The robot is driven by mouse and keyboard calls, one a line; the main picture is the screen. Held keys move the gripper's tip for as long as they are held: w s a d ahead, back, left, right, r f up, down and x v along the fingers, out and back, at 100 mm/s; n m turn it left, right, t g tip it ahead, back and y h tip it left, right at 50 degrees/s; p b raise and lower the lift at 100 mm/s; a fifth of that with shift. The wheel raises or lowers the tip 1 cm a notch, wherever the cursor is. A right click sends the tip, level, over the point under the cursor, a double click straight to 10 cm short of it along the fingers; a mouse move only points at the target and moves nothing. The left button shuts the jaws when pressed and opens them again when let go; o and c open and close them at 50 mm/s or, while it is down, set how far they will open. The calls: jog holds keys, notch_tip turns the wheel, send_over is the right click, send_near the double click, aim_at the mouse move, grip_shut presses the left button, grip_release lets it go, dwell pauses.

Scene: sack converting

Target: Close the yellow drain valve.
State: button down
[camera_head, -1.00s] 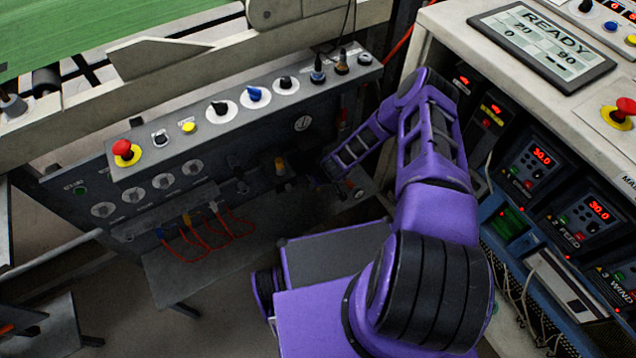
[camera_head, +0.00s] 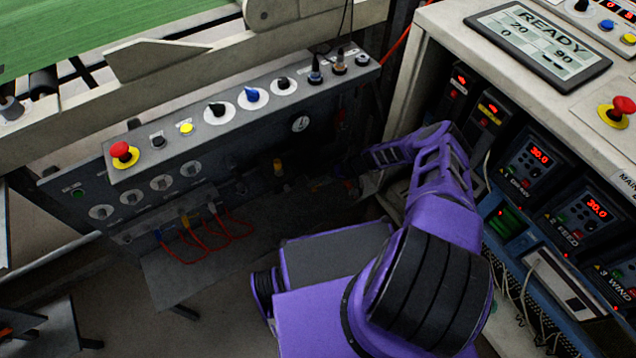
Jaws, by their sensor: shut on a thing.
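A small upright yellow-orange part (camera_head: 277,166), which may be the yellow drain valve, stands at the front of the grey control panel, below its row of knobs. Its handle position is too small to tell. My gripper (camera_head: 343,169) is in deep shadow to the right of that part and apart from it. Its fingers are dark and hard to make out. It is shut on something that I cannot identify. Small orange-red bits (camera_head: 319,187) show close below the gripper, blurred.
The control panel (camera_head: 200,150) has a red stop button (camera_head: 124,154), several knobs and red cables (camera_head: 205,240) below. A cabinet with lit displays (camera_head: 540,155) stands close on the right of my arm. A grey shelf (camera_head: 170,280) lies beneath the panel.

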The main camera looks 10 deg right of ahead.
jog(key=shift+f+y, duration=0.1)
jog(key=shift+y, duration=0.5)
dwell(0.3)
jog(key=c, duration=0.9)
grip_release()
jog(key=shift+o, duration=0.2)
jog(key=v, duration=1.2)
jog(key=shift+w+d+f+p, duration=0.15)
jog(key=shift+w+d+p, duration=0.05)
jog(key=shift+p, duration=0.2)
